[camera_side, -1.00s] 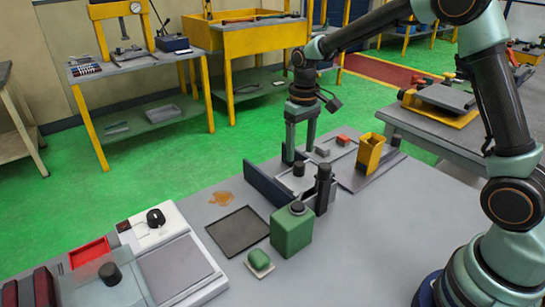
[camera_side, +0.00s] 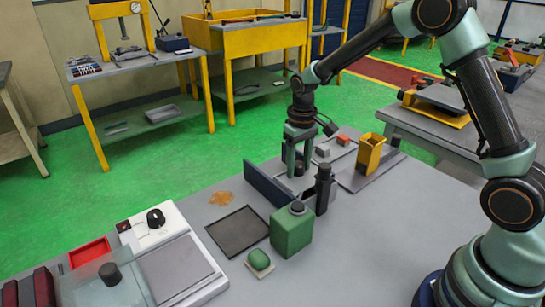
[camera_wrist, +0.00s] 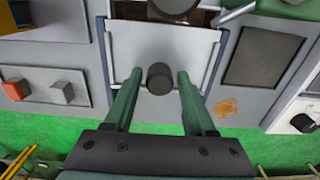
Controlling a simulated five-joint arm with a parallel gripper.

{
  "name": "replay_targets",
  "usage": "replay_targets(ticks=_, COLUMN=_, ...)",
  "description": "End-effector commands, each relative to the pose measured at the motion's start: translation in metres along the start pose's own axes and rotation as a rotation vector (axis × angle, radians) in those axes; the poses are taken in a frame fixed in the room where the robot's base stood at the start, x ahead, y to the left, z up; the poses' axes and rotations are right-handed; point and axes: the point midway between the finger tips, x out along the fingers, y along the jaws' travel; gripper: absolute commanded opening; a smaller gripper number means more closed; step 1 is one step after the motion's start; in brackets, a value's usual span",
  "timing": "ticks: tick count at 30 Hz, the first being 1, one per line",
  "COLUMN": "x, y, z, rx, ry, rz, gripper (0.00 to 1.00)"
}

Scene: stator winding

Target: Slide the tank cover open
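A pale grey cover plate (camera_wrist: 190,45) lies flat between two upright dark blue side walls (camera_side: 268,186). A black round knob (camera_wrist: 160,78) stands on it. My gripper (camera_wrist: 159,74) is down at the knob with one green finger on each side. In the wrist view gaps show between the fingers and the knob, so the fingers are open and not closed on it. In the side view my gripper (camera_side: 296,168) stands upright over the cover and partly hides the knob. A dark opening (camera_wrist: 130,10) shows beyond the plate's far edge in the wrist view.
A black bottle (camera_side: 324,190) and a green can (camera_side: 291,232) stand close in front of the walls. A yellow holder (camera_side: 369,153) and small blocks (camera_side: 342,140) stand to the right. A dark mat (camera_side: 238,231) and a clear knobbed lid (camera_side: 80,285) lie to the left.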

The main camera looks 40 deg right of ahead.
Motion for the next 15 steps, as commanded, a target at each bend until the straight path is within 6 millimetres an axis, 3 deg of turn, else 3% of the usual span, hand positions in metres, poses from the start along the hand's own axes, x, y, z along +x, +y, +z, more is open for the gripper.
replay_targets(ticks=1, x=0.0046, y=0.0001, z=0.0038, rx=0.0, ry=-0.013, rz=0.0, gripper=0.16)
replay_targets(ticks=2, x=0.0047, y=0.0001, z=0.0039, rx=0.0, ry=-0.013, rz=0.0, gripper=0.08)
replay_targets(ticks=15, x=0.006, y=-0.0001, z=-0.004, rx=0.0, ry=-0.018, rz=0.0, gripper=0.09)
